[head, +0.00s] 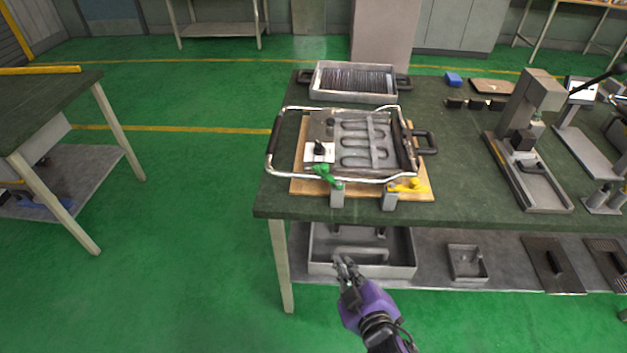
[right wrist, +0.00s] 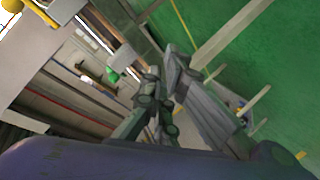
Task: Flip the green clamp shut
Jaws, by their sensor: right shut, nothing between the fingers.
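The green clamp (head: 326,175) sits at the front left of the fixture on the workbench (head: 470,190). Its green handle leans up and to the left above a grey block; its exact latch state is too small to tell. A yellow clamp (head: 408,186) sits to its right at the same front edge. My right gripper (head: 343,262) is shut and empty, in front of the bench and below the clamp, well apart from it. In the right wrist view, the gripper fingers (right wrist: 165,95) are close together, and a small green part (right wrist: 113,77) shows beyond them. My left gripper is not seen.
The fixture has a metal frame (head: 272,150) and a wooden base (head: 425,190). A tray of dark rods (head: 352,98) stands behind it. A press (head: 530,140) stands to the right. A lower shelf holds a grey tray (head: 320,262). Open green floor lies left.

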